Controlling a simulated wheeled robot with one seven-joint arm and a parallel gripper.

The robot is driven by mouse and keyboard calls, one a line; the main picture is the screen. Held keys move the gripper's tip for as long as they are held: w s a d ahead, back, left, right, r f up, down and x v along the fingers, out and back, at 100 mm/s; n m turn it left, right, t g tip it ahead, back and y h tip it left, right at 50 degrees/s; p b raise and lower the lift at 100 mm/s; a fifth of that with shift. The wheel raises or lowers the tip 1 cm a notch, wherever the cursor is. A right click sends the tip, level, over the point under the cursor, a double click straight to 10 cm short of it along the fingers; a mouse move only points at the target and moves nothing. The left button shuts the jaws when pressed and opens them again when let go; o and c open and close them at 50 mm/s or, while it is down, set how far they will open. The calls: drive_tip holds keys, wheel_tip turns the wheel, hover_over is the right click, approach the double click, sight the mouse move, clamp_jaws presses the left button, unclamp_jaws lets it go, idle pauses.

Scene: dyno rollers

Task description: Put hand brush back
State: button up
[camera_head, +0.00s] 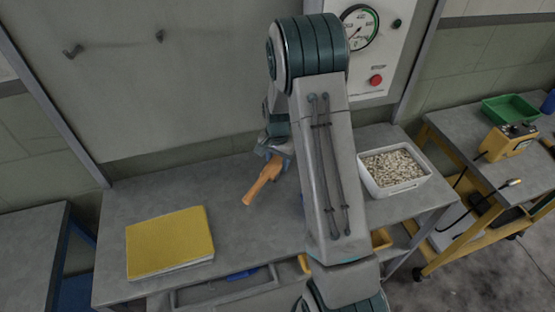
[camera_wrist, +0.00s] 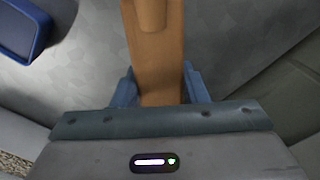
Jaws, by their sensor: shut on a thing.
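The hand brush (camera_head: 261,184) shows as an orange-brown wooden piece, tilted and pointing down to the left above the grey workbench. My gripper (camera_head: 274,155) is shut on its upper end, partly hidden behind my arm. In the wrist view the brown wood (camera_wrist: 158,55) runs up out of the frame from between the blue fingers of my gripper (camera_wrist: 159,88). No bristles can be made out. Whether the brush touches the bench is hard to tell.
The grey workbench (camera_head: 115,215) carries a yellow book (camera_head: 170,242) at left and a white tub of pale pieces (camera_head: 366,178) at right. Two hooks (camera_head: 72,51) (camera_head: 160,37) are on the back panel. A blue-rimmed object (camera_wrist: 38,40) shows upper left in the wrist view.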

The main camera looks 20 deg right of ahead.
drive_tip(key=shift+f+b, duration=0.55)
drive_tip(key=shift+f, duration=0.05)
idle(0.3)
drive_tip(key=o, duration=1.3)
drive_tip(key=shift+c, duration=0.2)
drive_tip(key=shift+r, duration=0.1)
wheel_tip(320, 180, up, 13)
drive_tip(key=b, duration=0.2)
drive_tip(key=s+a+r+n+t, duration=0.1)
drive_tip(key=s+r+n, duration=0.3)
drive_tip(key=s, duration=0.8)
drive_tip(key=s+a+r+n+t, duration=0.2)
drive_tip(key=s+r+n, duration=0.3)
drive_tip(key=s, duration=0.7)
drive_tip(key=shift+s+a, duration=0.4)
drive_tip(key=shift+a, duration=0.05)
